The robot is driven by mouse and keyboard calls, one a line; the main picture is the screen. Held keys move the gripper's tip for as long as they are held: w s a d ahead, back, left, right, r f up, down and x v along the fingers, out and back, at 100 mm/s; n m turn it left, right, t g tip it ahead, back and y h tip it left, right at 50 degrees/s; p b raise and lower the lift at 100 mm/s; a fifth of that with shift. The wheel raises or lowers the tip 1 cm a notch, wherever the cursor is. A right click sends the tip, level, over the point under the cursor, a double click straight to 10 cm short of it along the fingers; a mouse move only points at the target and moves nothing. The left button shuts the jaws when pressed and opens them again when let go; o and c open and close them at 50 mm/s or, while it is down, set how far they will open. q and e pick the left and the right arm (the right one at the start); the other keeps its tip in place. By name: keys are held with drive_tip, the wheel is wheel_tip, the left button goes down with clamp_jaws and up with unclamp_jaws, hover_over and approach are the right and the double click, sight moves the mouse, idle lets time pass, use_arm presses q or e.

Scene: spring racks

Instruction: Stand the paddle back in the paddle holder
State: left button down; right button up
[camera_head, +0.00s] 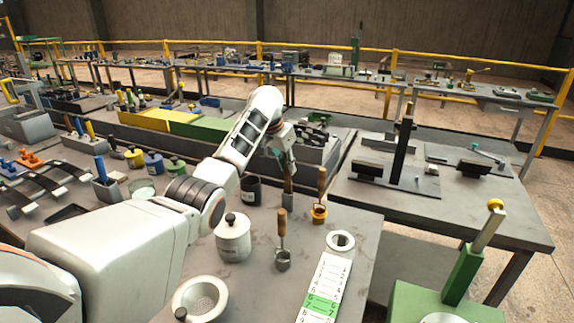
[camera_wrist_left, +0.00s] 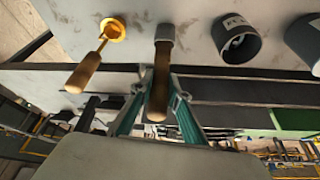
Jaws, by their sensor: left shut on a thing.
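The paddle (camera_head: 288,178) is a flat brown wooden stick, upright in the head view. The paddle holder (camera_head: 288,202) is a small grey square cup on the table directly below it. In the left wrist view the paddle (camera_wrist_left: 161,72) runs between the teal fingers to the mouth of the holder (camera_wrist_left: 165,33). Its lower end appears to be inside the mouth; how deep is hidden. My left gripper (camera_head: 281,146) is shut on the upper part of the paddle, above the holder. My fingers also show in the left wrist view (camera_wrist_left: 158,105). My right gripper is not in view.
A wooden-handled tool in a yellow ring (camera_head: 319,212) stands close right of the holder. A dark cup (camera_head: 251,190) is close left. Nearer are another wooden-handled tool (camera_head: 282,240), a lidded white jar (camera_head: 233,240), a grey ring (camera_head: 341,240) and a numbered card (camera_head: 323,290).

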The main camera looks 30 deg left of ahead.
use_arm(q)
drive_tip(key=shift+f, duration=0.6)
drive_tip(key=c, duration=1.4)
unclamp_jaws()
drive_tip(key=shift+r, duration=0.1)
drive_tip(key=shift+r, duration=3.45)
drive_tip(key=shift+f, duration=0.1)
